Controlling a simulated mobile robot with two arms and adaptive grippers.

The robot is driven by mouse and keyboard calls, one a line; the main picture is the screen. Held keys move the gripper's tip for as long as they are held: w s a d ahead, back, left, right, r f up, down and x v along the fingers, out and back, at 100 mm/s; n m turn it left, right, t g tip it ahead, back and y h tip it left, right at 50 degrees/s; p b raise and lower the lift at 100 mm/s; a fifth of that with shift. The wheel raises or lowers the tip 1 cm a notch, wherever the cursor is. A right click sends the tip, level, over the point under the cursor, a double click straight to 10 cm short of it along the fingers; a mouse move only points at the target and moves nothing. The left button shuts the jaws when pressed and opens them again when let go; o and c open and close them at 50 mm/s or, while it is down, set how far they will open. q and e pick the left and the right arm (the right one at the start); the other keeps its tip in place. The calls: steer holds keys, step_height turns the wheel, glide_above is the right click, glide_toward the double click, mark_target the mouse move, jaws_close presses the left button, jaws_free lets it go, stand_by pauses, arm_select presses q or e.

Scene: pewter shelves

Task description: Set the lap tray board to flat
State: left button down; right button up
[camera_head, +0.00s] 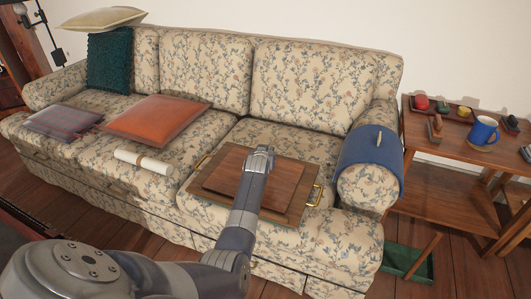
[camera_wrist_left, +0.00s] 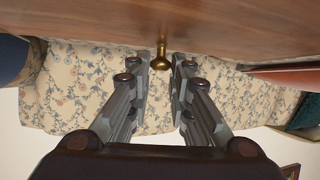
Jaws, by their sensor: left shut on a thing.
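The lap tray is a wooden frame with brass handles (camera_head: 317,194) on the right seat of the floral sofa. Its reddish-brown board (camera_head: 225,171) lies within the frame, low and close to it; I cannot tell if a slight tilt is left. My left gripper (camera_head: 262,150) is at the board's far edge, with the arm crossing over the tray. In the left wrist view the board (camera_wrist_left: 140,20) fills the top, and a brass knob (camera_wrist_left: 160,62) on its edge sits between my left gripper's fingertips (camera_wrist_left: 160,70), which are shut on it. My right gripper is not in view.
An orange cushion (camera_head: 155,120) and a white roll (camera_head: 144,162) lie left of the tray. A blue cover (camera_head: 358,160) drapes the right armrest. A side table (camera_head: 440,160) with a blue mug (camera_head: 483,131) stands at right. A green tray (camera_head: 408,263) is on the floor.

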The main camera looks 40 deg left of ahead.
arm_select(q)
steer(key=shift+s+f, duration=0.15)
steer(key=shift+f, duration=0.35)
steer(key=c, duration=1.9)
jaws_free()
steer(key=o, duration=0.4)
steer(key=shift+f, duration=0.15)
steer(key=shift+o, duration=0.2)
steer(key=v, duration=1.2)
steer(key=shift+a+r, duration=0.1)
steer(key=shift+r, duration=0.2)
